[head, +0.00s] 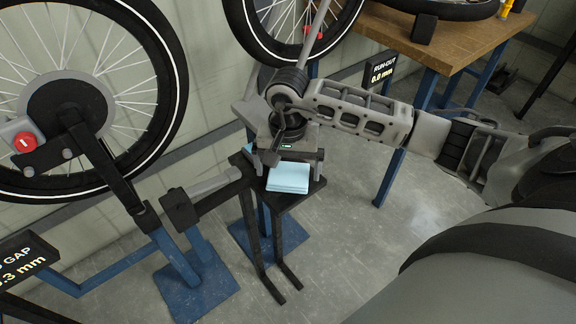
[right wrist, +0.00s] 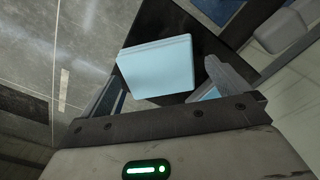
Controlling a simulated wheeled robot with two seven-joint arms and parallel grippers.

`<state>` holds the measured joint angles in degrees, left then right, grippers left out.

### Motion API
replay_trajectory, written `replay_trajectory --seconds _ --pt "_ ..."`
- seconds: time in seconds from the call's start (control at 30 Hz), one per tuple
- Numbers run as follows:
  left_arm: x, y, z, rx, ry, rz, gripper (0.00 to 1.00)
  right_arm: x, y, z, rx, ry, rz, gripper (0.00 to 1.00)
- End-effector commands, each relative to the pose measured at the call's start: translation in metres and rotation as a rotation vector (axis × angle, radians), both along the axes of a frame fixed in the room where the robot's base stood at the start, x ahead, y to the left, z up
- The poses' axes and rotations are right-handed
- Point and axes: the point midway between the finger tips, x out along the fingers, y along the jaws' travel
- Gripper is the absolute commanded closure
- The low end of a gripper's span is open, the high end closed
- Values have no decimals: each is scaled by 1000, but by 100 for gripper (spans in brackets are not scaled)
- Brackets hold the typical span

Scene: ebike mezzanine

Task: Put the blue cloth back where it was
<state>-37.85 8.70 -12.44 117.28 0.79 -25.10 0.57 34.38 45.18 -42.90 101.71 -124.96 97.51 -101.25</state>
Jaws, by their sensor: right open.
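The blue cloth (head: 288,177) is a folded, pale blue square pad lying flat on a small dark stand (head: 312,192). In the right wrist view the cloth (right wrist: 158,68) lies on the dark top, just beyond the gripper body. My right gripper (head: 294,161) is open, right at the back edge of the cloth, with its fingers pointing down. The gripper hides the back part of the stand. My left gripper is not in view.
A bicycle wheel (head: 148,80) in a blue-footed stand is at the left, beside a gap display (head: 25,262). Another wheel (head: 248,35) hangs behind my right arm. A wooden-topped bench (head: 455,40) and a run-out display (head: 380,73) stand behind. The grey floor in front is clear.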

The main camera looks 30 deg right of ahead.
Motion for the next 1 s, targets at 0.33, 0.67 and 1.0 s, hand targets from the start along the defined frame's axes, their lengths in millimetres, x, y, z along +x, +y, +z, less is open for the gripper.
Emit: replay_trajectory --seconds 0.33,0.67,1.0 --pt "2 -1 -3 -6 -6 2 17 2 0 57 -1 -9 1 0" --pt "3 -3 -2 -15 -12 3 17 1 0 112 0 -3 0 0" --pt "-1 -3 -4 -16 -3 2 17 0 0 120 0 0 -1 0"
